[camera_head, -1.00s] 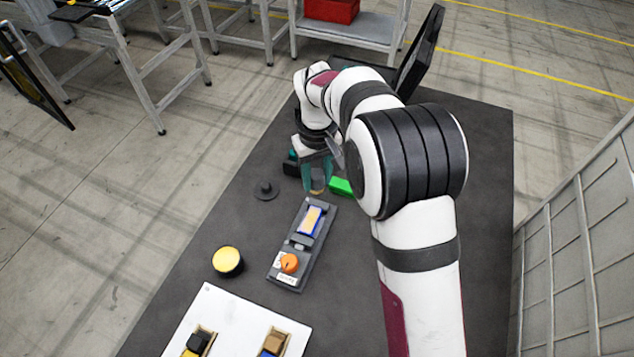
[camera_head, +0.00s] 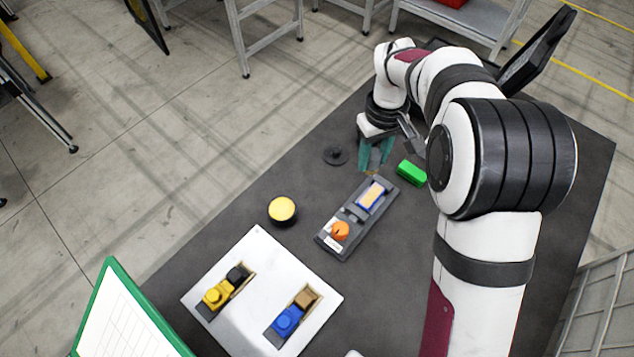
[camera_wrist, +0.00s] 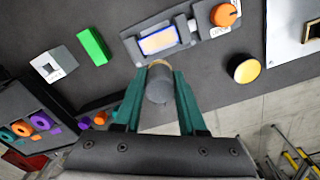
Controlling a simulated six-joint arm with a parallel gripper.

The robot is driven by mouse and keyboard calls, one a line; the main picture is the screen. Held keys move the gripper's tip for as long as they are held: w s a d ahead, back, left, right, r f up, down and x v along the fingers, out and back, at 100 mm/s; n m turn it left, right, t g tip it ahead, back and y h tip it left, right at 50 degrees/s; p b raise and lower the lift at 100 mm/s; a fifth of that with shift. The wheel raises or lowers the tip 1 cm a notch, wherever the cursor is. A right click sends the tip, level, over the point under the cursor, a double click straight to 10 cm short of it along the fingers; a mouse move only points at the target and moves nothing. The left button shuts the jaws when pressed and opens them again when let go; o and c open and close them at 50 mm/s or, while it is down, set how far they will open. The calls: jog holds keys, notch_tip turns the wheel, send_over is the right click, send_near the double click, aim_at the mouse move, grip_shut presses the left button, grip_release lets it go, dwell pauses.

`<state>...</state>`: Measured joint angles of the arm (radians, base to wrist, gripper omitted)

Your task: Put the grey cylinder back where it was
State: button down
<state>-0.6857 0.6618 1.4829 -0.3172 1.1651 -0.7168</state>
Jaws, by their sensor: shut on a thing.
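The grey cylinder (camera_wrist: 159,86) is held between the two green fingers of my gripper (camera_wrist: 160,74) in the wrist view. Its far end shows a tan rim. In the head view my gripper (camera_head: 375,158) points down near the far end of a grey fixture (camera_head: 333,243); the cylinder is mostly hidden there by the fingers. The fixture carries an orange knob (camera_head: 340,231) and a blue-framed tan block (camera_head: 371,195). I cannot tell the gap between cylinder and table.
A black disc with a peg (camera_head: 336,155) lies left of my gripper. A green block (camera_head: 411,172) is to its right. A yellow button (camera_head: 282,211) and a white board (camera_head: 253,331) with yellow and blue pieces are nearer. A grey labelled block (camera_wrist: 54,65) shows in the wrist view.

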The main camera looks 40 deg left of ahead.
jog(key=s+a+f+n, duration=0.1)
jog(key=s+a+f, duration=0.1)
jog(key=a, duration=0.2)
jog(key=s+a+f, duration=0.2)
jog(key=a, duration=0.2)
jog(key=s+a+f+n, duration=0.1)
jog(key=s+a+f, duration=0.2)
jog(key=a, duration=0.1)
jog(key=shift+n, duration=0.3)
jog(key=shift+s+f, duration=0.1)
jog(key=shift+f, duration=1.95)
jog(key=shift+f, duration=0.15)
jog(key=shift+c, duration=2.4)
grip_release()
